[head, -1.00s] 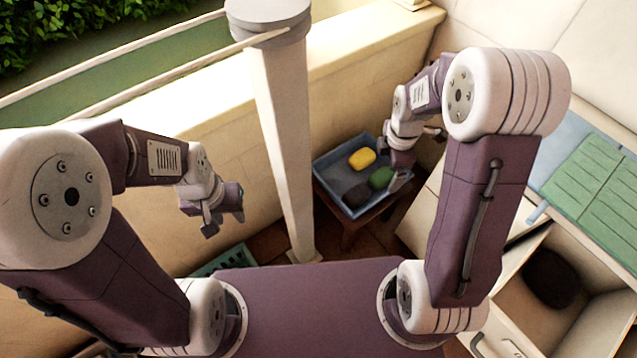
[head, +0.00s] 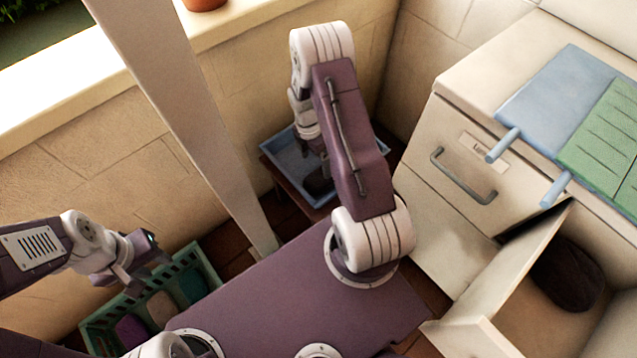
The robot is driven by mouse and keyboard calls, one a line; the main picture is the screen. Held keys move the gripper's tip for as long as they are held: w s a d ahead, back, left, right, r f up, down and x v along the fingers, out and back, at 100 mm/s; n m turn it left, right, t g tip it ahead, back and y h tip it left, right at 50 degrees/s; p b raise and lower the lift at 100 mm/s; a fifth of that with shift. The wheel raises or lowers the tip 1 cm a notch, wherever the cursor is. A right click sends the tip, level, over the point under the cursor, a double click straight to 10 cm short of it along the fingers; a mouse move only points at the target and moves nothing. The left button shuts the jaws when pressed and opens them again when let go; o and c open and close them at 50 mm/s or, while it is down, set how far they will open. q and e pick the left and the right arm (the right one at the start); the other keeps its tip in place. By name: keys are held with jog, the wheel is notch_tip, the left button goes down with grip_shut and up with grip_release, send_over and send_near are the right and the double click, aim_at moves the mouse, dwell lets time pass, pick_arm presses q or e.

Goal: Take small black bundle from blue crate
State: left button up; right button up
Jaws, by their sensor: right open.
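The blue crate (head: 277,147) sits on a low dark red stand by the wall, partly covered by my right arm. A small dark bundle (head: 317,183) shows at its near side, beside my arm. My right gripper (head: 314,158) is over the crate and open, its fingers mostly hidden; I cannot tell whether it touches the bundle. My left gripper (head: 143,272) is open and empty, above a green crate (head: 97,338) at the lower left.
The green crate holds several coloured bundles. A pale post (head: 190,110) stands between my arms. At right, a cabinet (head: 425,210) has an open compartment holding a large dark bundle (head: 568,275). Blue (head: 555,95) and green (head: 610,135) boards lie on top, their handles overhanging.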

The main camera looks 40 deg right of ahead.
aim_at(318, 177)
jog(key=shift+s+f+b, duration=0.15)
jog(key=shift+f+b, duration=0.35)
jog(key=shift+f, duration=0.5)
jog(key=shift+s+f+b, duration=0.15)
jog(key=shift+f+b, duration=0.35)
jog(key=shift+f, duration=0.5)
jog(key=f+b, duration=0.2)
jog(key=f, duration=0.1)
jog(key=s+f+b, duration=0.1)
jog(key=f, duration=0.1)
jog(key=shift+r, duration=0.1)
jog(key=c, duration=1.5)
notch_tip(318, 177, up, 9)
jog(key=p, duration=0.4)
jog(key=shift+p, duration=0.35)
jog(key=shift+r, duration=0.55)
jog(key=shift+w+a, duration=0.1)
